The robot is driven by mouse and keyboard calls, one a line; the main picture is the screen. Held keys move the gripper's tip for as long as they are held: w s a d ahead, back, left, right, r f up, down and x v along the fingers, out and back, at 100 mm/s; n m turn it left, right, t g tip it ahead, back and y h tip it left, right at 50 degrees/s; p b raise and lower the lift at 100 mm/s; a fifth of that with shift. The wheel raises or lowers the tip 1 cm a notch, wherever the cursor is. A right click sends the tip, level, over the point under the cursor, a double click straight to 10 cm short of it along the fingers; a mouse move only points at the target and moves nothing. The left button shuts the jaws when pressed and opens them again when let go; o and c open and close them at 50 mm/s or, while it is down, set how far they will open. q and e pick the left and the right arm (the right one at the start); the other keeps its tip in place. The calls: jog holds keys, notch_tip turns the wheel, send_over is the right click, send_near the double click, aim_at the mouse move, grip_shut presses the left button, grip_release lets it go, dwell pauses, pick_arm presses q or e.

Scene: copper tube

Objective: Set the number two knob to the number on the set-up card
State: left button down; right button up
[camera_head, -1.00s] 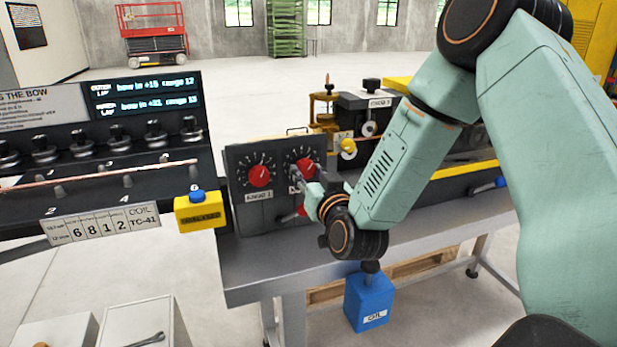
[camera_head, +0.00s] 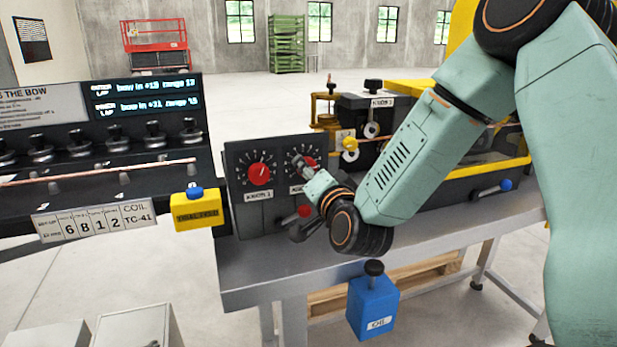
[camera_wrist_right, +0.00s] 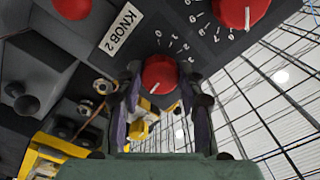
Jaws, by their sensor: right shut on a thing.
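The set-up card (camera_head: 92,222) at the left reads 6 8 1 2, then COIL TC-41; the small headings over the digits are too small to read. The knob 2 dial shows on the dark panel (camera_head: 240,215), right of the red knob 1 (camera_head: 259,173). Red knob 2 (camera_head: 306,163) is partly covered by my right gripper (camera_head: 303,167). In the right wrist view, knob 2 (camera_wrist_right: 159,74) sits between the fingers of my right gripper (camera_wrist_right: 160,92), which is shut on it. Its white pointer line points toward the bottom, slightly left. My left gripper is out of view.
A yellow box with a blue button (camera_head: 196,208) stands left of the panel. Machinery fills the bench's right side.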

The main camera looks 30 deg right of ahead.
jog(key=shift+d+r+m, duration=0.1)
jog(key=shift+r+m, duration=0.1)
jog(key=shift+m, duration=0.1)
jog(key=o, duration=1.2)
jog(key=shift+s, duration=0.2)
jog(key=shift+w+f, duration=0.1)
jog(key=shift+v, duration=3.7)
